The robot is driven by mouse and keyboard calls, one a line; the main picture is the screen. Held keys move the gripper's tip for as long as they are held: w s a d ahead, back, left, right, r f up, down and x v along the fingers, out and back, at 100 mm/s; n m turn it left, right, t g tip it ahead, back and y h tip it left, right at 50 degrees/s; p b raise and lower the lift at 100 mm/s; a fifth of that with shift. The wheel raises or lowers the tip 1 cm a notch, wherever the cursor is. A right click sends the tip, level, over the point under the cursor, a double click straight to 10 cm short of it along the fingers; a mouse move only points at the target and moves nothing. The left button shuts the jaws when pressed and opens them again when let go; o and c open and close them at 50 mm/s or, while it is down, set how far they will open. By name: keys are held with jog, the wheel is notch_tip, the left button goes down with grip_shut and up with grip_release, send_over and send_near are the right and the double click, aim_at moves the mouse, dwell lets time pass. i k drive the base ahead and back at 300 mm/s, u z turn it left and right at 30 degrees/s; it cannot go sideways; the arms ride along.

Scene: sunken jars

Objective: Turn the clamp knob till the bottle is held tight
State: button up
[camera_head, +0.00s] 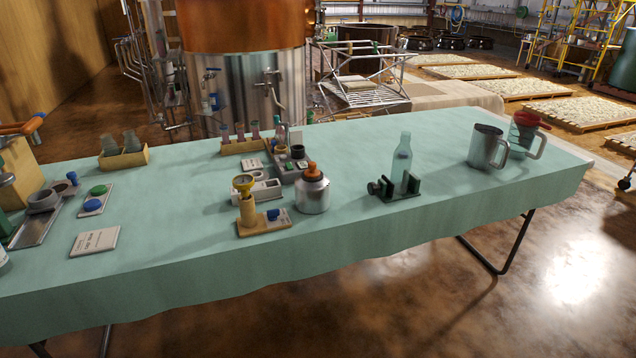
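A clear pale-green bottle (403,160) stands upright in a small dark green clamp (413,184) on the right half of the table. The clamp has upright jaws beside the bottle's lower part. A dark round clamp knob (374,188) sticks out at the clamp's left side. Whether the jaws touch the bottle is too small to tell. My gripper is not in view.
A metal jar with an orange top (312,192) and a wooden stand with a yellow funnel (246,205) stand left of the clamp. A steel jug (486,148) and a red-topped jug (525,135) stand right. The cloth (400,245) before the clamp is clear.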

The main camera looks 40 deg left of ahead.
aim_at(372, 188)
jog(key=u, duration=1.35)
